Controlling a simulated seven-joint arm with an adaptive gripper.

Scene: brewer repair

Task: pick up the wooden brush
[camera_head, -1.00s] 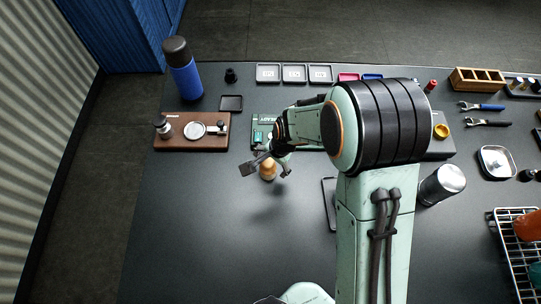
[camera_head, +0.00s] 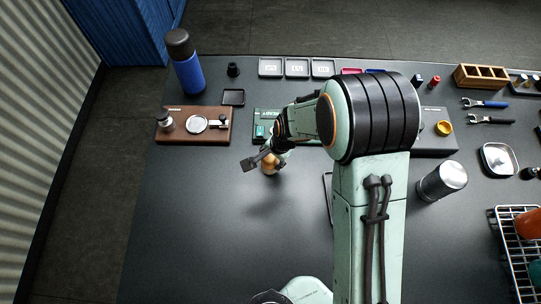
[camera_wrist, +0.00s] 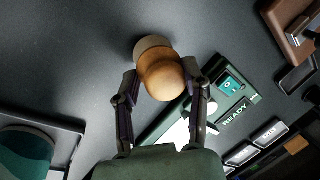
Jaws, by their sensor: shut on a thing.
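The wooden brush (camera_wrist: 165,75) has a round, light-brown wooden handle, and a greyish lower part shows beyond it in the wrist view. My gripper (camera_wrist: 160,88) has one finger on each side of the handle and is shut on it. In the head view the brush (camera_head: 269,164) shows just below my gripper (camera_head: 268,158), over the dark table left of my arm. My gripper covers part of it there. I cannot tell whether the brush touches the table.
A green board marked READY (camera_wrist: 232,100) lies close to the brush. A brown wooden base (camera_head: 180,138) and a blue bottle (camera_head: 186,72) stand at the back left. A metal cylinder (camera_head: 442,181) is right of my arm. The table's front left is clear.

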